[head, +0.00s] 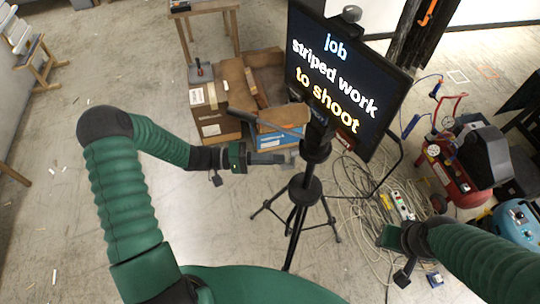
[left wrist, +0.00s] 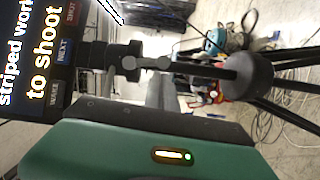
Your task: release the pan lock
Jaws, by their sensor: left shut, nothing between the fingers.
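A black tripod (head: 316,150) stands in the middle of the head view, its legs spread on the floor. A black bar-shaped handle (head: 262,122) sticks out to the left from its head. In the left wrist view a dark knob-like fitting (left wrist: 125,60) with a small grey lobed piece (left wrist: 155,63) sits by the tripod's shaft; I cannot tell which part is the pan lock. My left gripper (head: 293,157) is shut and empty just left of the tripod's head, below the handle; its fingers (left wrist: 160,90) point towards the lobed piece. Contact is unclear. My right gripper (head: 388,238) is low on the right, away from the tripod.
A large screen (head: 345,75) with text stands behind the tripod. Cardboard boxes (head: 210,110) lie behind my left gripper. Loose cables (head: 350,195) cover the floor right of the tripod, near a red compressor (head: 455,175). The floor at left is mostly clear.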

